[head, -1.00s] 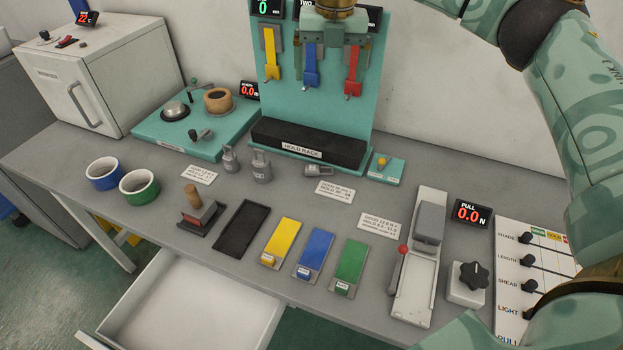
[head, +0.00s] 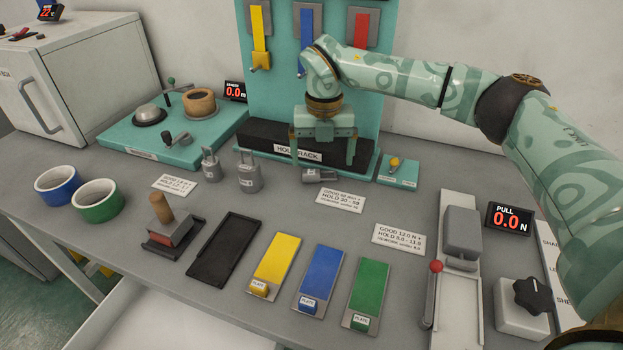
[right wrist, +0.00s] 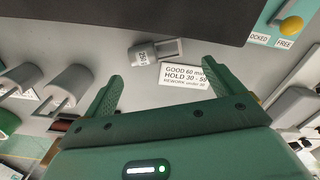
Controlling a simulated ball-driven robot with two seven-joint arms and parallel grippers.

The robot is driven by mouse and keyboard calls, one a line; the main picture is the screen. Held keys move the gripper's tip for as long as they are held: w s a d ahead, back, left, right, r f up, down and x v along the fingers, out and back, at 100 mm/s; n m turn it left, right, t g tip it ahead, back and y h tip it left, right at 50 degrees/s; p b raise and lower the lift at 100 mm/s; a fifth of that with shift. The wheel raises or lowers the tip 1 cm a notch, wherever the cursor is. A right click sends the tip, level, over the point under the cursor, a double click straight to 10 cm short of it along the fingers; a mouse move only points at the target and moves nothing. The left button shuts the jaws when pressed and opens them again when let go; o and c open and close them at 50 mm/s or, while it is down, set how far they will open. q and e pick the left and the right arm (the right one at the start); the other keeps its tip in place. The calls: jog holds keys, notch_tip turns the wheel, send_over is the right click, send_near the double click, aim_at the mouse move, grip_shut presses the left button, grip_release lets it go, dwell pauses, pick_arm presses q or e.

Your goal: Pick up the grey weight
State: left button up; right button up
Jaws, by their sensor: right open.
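Three small grey weights with loop handles are on the bench. Two stand upright: a smaller one (head: 211,168) and a bigger one (head: 249,177). The third grey weight (head: 313,176) lies on its side in front of the rack, its loop pointing right. My right gripper (head: 322,160) points down just over this lying weight, open and empty, its fingers spread to either side. In the right wrist view the lying weight (right wrist: 143,54) shows a label, beyond and between the fingertips (right wrist: 163,82). My left gripper is not in view.
The black hold rack (head: 265,135) stands close behind the gripper. A white card (head: 340,201) lies in front of the lying weight. A teal block with a yellow knob (head: 397,172) is to the right. Yellow, blue and green plates (head: 321,275) lie nearer the front.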

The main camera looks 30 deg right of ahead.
aim_at(319, 173)
jog(key=f+b, duration=0.1)
jog(key=f, duration=0.2)
jog(key=f+b, duration=0.1)
jog(key=f, duration=0.1)
jog(key=shift+w+a+b, duration=0.2)
jog(key=shift+w+b, duration=0.05)
jog(key=shift+b, duration=0.05)
jog(key=shift+f, duration=0.3)
jog(key=shift+r, duration=0.15)
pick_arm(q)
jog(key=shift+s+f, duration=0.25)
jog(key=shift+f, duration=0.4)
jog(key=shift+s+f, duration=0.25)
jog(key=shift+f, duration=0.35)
pick_arm(e)
jog(key=c, duration=1.2)
jog(key=shift+c, duration=0.2)
